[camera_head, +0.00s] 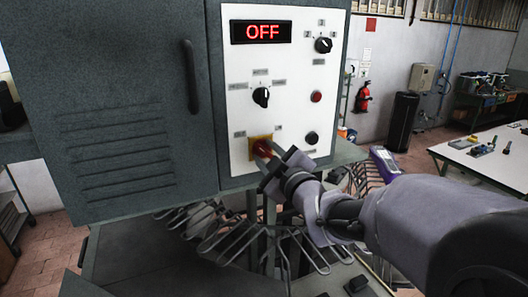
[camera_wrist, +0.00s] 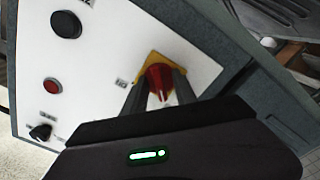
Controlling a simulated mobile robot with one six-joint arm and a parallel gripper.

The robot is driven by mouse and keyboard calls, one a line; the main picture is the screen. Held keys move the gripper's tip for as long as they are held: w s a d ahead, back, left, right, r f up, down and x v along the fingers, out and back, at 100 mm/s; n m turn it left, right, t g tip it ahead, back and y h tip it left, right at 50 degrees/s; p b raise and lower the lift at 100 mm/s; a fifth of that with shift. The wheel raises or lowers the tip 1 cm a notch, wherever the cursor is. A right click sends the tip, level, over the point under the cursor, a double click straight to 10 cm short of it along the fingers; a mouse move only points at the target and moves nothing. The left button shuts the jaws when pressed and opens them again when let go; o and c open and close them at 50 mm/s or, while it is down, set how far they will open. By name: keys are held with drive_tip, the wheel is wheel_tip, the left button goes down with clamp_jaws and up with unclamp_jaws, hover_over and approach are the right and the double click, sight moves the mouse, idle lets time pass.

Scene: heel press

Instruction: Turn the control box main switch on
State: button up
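The control box panel (camera_head: 285,60) is white and faces me. Its display (camera_head: 261,32) reads OFF in red. The main switch (camera_head: 262,148) is a red rotary knob on a yellow plate, low on the panel. It also shows in the wrist view (camera_wrist: 158,78), on its yellow plate (camera_wrist: 158,58). My gripper (camera_head: 268,160) is at the switch. In the wrist view its two fingers (camera_wrist: 158,88) stand on either side of the red knob, open, with a small gap showing around the knob's handle. Whether a fingertip touches the knob is hard to tell.
Two black selector knobs (camera_head: 261,97) (camera_head: 323,45), a red button (camera_head: 316,96) and a black button (camera_head: 312,138) are on the same panel. A grey cabinet door with a handle (camera_head: 190,77) is to the left. Wire racks (camera_head: 235,232) lie below the panel.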

drive_tip(key=shift+s+r, duration=0.1)
drive_tip(key=shift+s, duration=0.1)
drive_tip(key=shift+s+d, duration=0.1)
drive_tip(key=c, duration=0.3)
clamp_jaws()
drive_tip(key=m+b, duration=0.2)
drive_tip(key=b, duration=0.1)
drive_tip(key=shift+m, duration=0.4)
drive_tip(key=m+b, duration=0.2)
drive_tip(key=m, duration=0.3)
drive_tip(key=shift+m, duration=0.3)
drive_tip(key=m, duration=0.4)
drive_tip(key=shift+b, duration=0.35)
drive_tip(key=shift+r+m, duration=0.1)
drive_tip(key=shift+m, duration=2.7)
